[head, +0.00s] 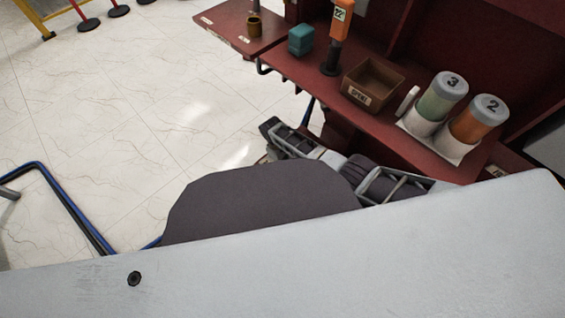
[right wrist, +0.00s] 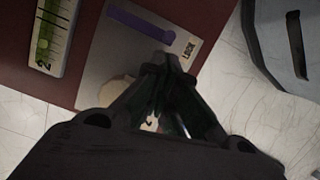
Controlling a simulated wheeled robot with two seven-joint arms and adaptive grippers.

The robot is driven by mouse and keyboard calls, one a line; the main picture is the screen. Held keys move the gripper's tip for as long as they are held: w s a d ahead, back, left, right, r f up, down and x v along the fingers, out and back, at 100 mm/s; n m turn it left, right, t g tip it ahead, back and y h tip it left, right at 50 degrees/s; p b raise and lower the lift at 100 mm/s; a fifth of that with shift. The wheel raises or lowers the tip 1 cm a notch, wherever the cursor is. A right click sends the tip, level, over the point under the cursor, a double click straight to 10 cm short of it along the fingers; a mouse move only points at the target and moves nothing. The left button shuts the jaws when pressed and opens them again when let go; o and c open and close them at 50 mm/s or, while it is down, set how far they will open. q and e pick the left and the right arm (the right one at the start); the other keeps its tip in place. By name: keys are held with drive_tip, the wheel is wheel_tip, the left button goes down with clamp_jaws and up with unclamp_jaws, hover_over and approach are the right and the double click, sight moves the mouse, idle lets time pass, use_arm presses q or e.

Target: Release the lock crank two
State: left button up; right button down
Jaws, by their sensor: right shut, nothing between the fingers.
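In the right wrist view, my right gripper (right wrist: 161,68) is shut and empty, its fingertips together. A purple crank-like bar (right wrist: 138,24) with a rounded end lies along a grey plate (right wrist: 98,72), just beyond the fingertips. Whether the fingertips touch it I cannot tell. A small label (right wrist: 189,48) sits beside the bar's round end, too small to read. I cannot confirm that this bar is lock crank two. A beige disc (right wrist: 116,90) is partly hidden behind my right gripper. My left gripper does not show clearly in either view.
In the head view, a red bench (head: 310,82) holds an open brown box (head: 374,82), an orange tool (head: 337,35), a teal block (head: 301,39) and canisters marked 3 (head: 440,100) and 2 (head: 476,122). A green gauge strip (right wrist: 50,35) shows in the wrist view. Open floor lies left.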

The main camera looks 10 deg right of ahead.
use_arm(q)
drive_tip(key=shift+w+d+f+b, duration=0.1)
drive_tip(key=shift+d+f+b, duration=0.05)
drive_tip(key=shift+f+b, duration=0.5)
use_arm(e)
drive_tip(key=shift+x, duration=1.3)
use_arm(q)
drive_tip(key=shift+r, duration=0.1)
use_arm(e)
drive_tip(key=shift+s, duration=0.1)
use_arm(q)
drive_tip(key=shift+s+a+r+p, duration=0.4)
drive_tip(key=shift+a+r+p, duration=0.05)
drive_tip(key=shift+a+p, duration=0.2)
use_arm(e)
drive_tip(key=shift+s, duration=0.15)
